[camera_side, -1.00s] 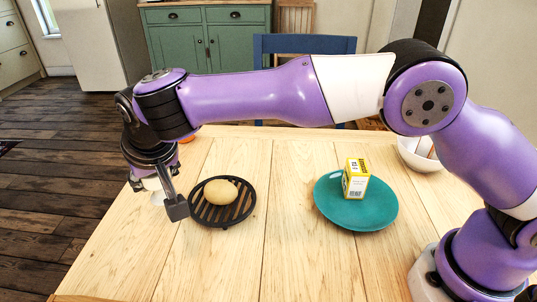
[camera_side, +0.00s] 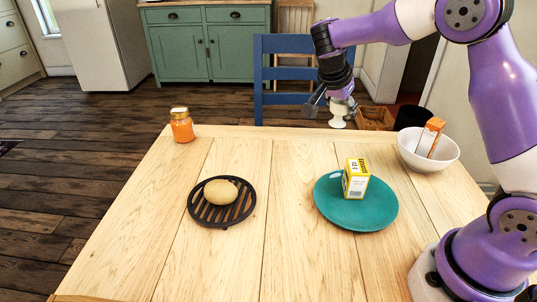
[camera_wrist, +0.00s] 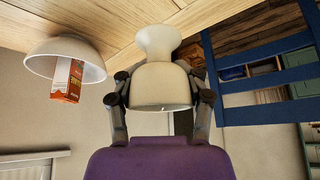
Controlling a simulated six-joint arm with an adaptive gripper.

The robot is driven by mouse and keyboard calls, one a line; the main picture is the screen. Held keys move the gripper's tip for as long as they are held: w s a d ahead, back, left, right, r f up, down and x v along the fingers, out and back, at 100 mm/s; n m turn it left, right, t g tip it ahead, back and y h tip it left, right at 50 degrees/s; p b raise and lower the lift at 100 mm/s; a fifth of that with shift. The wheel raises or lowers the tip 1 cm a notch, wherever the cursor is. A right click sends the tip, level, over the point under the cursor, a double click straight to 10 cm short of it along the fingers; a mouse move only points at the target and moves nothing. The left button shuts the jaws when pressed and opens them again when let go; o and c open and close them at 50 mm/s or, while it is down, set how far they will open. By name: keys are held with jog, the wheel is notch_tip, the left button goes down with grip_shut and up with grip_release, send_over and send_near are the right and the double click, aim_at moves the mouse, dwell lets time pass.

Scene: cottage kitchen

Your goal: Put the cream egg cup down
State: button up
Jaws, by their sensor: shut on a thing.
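The cream egg cup (camera_side: 339,114) is held in my gripper (camera_side: 333,98) above the far edge of the table, near the back right. In the wrist view, the egg cup (camera_wrist: 160,75) sits between the two fingers of my gripper (camera_wrist: 160,98), which are shut on it from both sides. Its narrower foot points toward the tabletop in the side view. It appears clear of the table, though the exact height is hard to tell.
A white bowl (camera_side: 447,160) with an orange box (camera_side: 430,137) stands close by on the right. A teal plate (camera_side: 330,210) carries a yellow box (camera_side: 356,178). A black trivet (camera_side: 246,211) holds a potato (camera_side: 220,191). An orange jar (camera_side: 182,126) stands far left. A blue chair (camera_side: 258,80) is behind. The table's back middle is clear.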

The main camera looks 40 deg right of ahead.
jog(key=d+f, duration=0.2)
jog(key=d, duration=0.1)
jog(key=d+f, duration=0.2)
jog(key=d, duration=0.1)
jog(key=d+f, duration=0.1)
jog(key=d, duration=0.2)
jog(key=shift+s+d+f, duration=0.2)
jog(key=shift+d+f, duration=0.1)
jog(key=shift+f, duration=2.1)
jog(key=shift+f, duration=0.15)
jog(key=o, duration=1.3)
